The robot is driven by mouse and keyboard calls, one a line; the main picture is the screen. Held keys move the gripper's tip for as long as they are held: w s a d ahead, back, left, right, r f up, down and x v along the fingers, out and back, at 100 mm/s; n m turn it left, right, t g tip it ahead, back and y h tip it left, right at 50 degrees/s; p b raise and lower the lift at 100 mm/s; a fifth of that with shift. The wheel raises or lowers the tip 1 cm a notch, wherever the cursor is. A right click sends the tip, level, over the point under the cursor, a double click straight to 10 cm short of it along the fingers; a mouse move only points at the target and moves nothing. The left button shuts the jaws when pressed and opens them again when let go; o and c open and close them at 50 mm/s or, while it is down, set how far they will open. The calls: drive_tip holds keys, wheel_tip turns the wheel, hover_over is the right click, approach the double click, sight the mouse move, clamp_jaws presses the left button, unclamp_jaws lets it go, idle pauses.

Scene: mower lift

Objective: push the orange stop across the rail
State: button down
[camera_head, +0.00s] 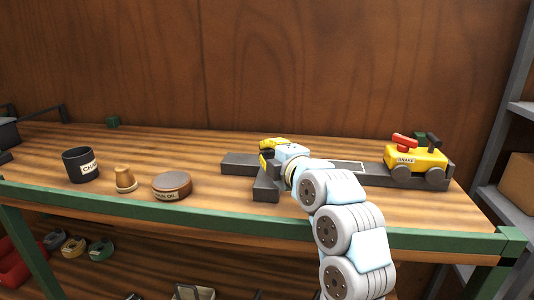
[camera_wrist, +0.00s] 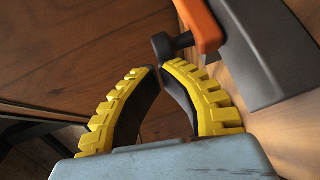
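The orange stop (camera_wrist: 200,24) shows at the top of the wrist view, lying against the dark grey rail (camera_wrist: 262,50). A dark knob (camera_wrist: 164,45) on a short stem sticks out from its side, just beyond my fingertips. My gripper (camera_wrist: 157,68) has yellow ridged fingers with dark pads; the tips nearly meet and nothing shows between them. Whether a tip touches the knob I cannot tell. In the head view my gripper (camera_head: 268,152) is over the left part of the rail (camera_head: 236,162), beside a dark block (camera_head: 266,186). The orange stop is not discernible there.
A yellow cart (camera_head: 418,158) with red and black levers stands on the rail's right end. A black mug (camera_head: 78,166), a wooden peg (camera_head: 124,180) and a round tin (camera_head: 172,186) stand left on the bench. The green front edge (camera_head: 180,216) is near.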

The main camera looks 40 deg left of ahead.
drive_tip(key=shift+s, duration=0.1)
drive_tip(key=s, duration=0.1)
drive_tip(key=s+d+b, duration=0.1)
drive_tip(key=s, duration=0.1)
drive_tip(key=shift+s+d+r+b, duration=0.1)
drive_tip(key=shift+d+b, duration=0.2)
drive_tip(key=b+v, duration=0.1)
drive_tip(key=v, duration=0.9)
drive_tip(key=shift+s, duration=0.2)
drive_tip(key=shift+r, duration=0.15)
